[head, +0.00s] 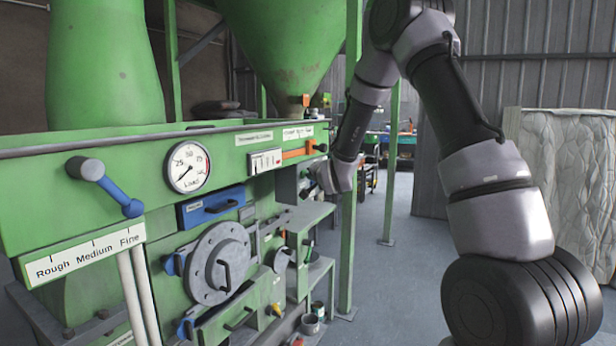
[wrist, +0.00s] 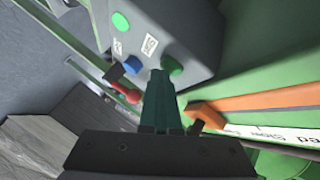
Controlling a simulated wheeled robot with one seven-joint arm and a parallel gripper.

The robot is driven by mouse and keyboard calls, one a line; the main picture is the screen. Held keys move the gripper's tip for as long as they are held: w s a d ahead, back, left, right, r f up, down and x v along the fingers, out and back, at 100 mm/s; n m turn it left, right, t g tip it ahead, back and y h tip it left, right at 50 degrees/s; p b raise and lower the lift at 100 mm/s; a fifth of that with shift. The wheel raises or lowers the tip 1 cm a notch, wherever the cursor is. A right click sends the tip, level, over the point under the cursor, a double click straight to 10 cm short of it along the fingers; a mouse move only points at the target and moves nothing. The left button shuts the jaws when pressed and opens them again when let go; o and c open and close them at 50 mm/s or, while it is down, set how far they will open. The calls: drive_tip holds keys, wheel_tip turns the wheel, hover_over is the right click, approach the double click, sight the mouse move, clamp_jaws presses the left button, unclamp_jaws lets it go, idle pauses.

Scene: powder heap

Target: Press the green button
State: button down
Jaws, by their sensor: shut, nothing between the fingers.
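In the wrist view a grey control box (wrist: 165,28) carries a round green button (wrist: 172,65) near its lower edge. A second round green button (wrist: 120,21) sits toward the top left of the box, and a blue button (wrist: 132,63) is at its lower left. My gripper (wrist: 161,76) is shut and empty, its fingertips overlapping the box's lower edge just beside the nearer green button. I cannot tell whether they touch it. In the head view my gripper (head: 309,183) is small beside the machine's right end, and the green buttons cannot be made out there.
An orange lever (wrist: 260,102) lies close to the right of my fingers, and a red-handled part (wrist: 125,92) is to their left. The green machine (head: 110,190) fills the left, with a blue-handled lever (head: 108,188). Open grey floor (head: 400,260) lies right of it.

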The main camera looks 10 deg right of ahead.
drive_tip(key=shift+s+d, duration=0.8)
drive_tip(key=shift+d, duration=0.15)
drive_tip(key=shift+d, duration=0.1)
drive_tip(key=shift+s+d, duration=0.75)
drive_tip(key=shift+d, duration=0.25)
drive_tip(key=shift+s+d, duration=0.75)
drive_tip(key=shift+d, duration=0.2)
drive_tip(key=s+d+r+n+g+h, duration=0.1)
drive_tip(key=s+d+r+g, duration=0.15)
drive_tip(key=s+r, duration=0.45)
drive_tip(key=s+d+r+n+g+h, duration=0.1)
drive_tip(key=s+d+r+g, duration=0.15)
drive_tip(key=s+r, duration=0.45)
drive_tip(key=s+n+g+y, duration=0.1)
drive_tip(key=s+n+g, duration=0.2)
drive_tip(key=s, duration=2.1)
drive_tip(key=shift+n, duration=0.3)
